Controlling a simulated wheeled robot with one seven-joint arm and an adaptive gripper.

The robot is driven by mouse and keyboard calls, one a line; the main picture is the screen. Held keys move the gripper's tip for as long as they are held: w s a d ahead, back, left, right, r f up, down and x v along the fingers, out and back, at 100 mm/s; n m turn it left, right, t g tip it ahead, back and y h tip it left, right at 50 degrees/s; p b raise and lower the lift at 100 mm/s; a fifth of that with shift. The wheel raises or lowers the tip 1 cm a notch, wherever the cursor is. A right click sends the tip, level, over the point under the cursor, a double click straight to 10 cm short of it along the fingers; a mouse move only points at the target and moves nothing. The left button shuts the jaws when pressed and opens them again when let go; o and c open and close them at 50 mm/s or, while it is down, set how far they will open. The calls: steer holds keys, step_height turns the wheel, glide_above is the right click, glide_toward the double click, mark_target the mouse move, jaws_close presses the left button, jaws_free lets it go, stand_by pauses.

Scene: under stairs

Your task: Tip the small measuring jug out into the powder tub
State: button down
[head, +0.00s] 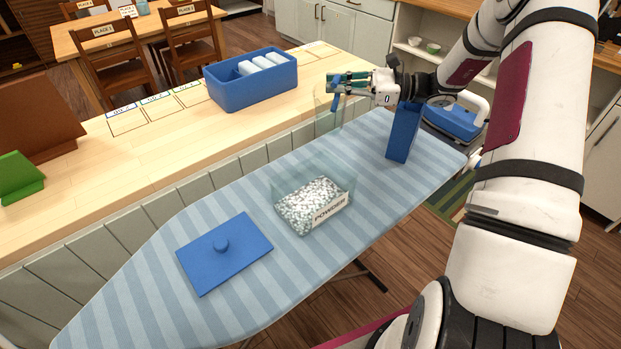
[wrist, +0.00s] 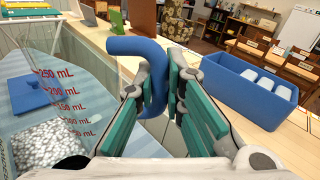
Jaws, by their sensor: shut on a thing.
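The small measuring jug (head: 324,116) is clear, with a blue handle (wrist: 138,47). My gripper (head: 345,83) is shut on that handle and holds the jug above the far side of the ironing board, looking about upright. Red marks up to 250 mL (wrist: 57,73) show on its wall in the wrist view; I cannot make out its contents. The powder tub (head: 331,213) is a clear open box with a POWDER label and white speckled granules inside. It stands on the ironing board, nearer and lower left of the jug. It also shows through the jug in the wrist view (wrist: 48,145).
A blue lid with a knob (head: 222,263) lies on the striped ironing board (head: 130,290), left of the tub. A tall blue box (head: 404,135) stands right of the jug. An iron (head: 458,118) is at the far right.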

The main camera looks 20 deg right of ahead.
steer(key=shift+r, duration=0.15)
steer(key=shift+w+d+m, duration=0.25)
steer(key=shift+w+m, duration=0.2)
steer(key=shift+m, duration=0.55)
steer(key=shift+s+r, duration=0.15)
steer(key=shift+r, duration=0.1)
steer(key=shift+r+p, duration=0.55)
steer(key=shift+r, duration=1.3)
